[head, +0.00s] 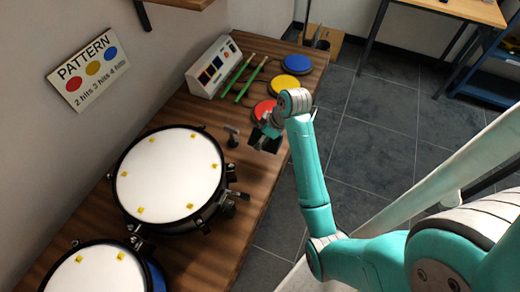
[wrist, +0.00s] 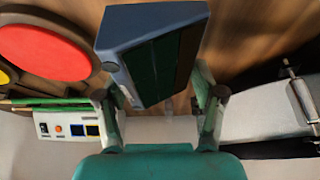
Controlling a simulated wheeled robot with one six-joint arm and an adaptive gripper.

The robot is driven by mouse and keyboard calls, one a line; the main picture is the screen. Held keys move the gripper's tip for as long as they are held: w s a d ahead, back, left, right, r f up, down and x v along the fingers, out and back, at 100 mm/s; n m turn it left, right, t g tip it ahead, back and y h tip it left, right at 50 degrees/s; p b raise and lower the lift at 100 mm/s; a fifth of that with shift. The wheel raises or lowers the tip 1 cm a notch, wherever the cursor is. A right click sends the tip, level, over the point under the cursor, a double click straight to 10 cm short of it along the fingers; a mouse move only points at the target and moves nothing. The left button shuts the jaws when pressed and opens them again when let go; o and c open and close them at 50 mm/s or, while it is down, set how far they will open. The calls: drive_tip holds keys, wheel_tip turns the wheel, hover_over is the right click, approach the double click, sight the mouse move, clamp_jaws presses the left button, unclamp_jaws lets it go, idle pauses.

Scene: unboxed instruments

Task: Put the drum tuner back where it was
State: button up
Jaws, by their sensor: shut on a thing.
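My gripper (wrist: 163,95) is shut on the drum tuner (wrist: 150,50), a boxy blue-grey device with dark green panels. In the wrist view one finger is on each side of it, and it is tilted. In the head view the tuner (head: 270,144) is a small dark shape below my gripper (head: 264,133), by the right edge of the wooden bench (head: 215,260). My gripper partly hides it there. It appears held above the bench; I cannot tell the exact gap.
A large drum (head: 170,175) stands left, a second drum (head: 95,270) nearer. A small T-shaped thing (head: 231,133) stands between drum and gripper. Beyond are red (head: 263,110), yellow (head: 284,84) and blue (head: 297,64) pads, green sticks (head: 250,80) and a white console (head: 215,66).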

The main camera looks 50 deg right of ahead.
sight(263, 152)
drive_tip(key=shift+f, duration=3)
drive_tip(key=shift+f, duration=0.1)
drive_tip(key=o, duration=1.2)
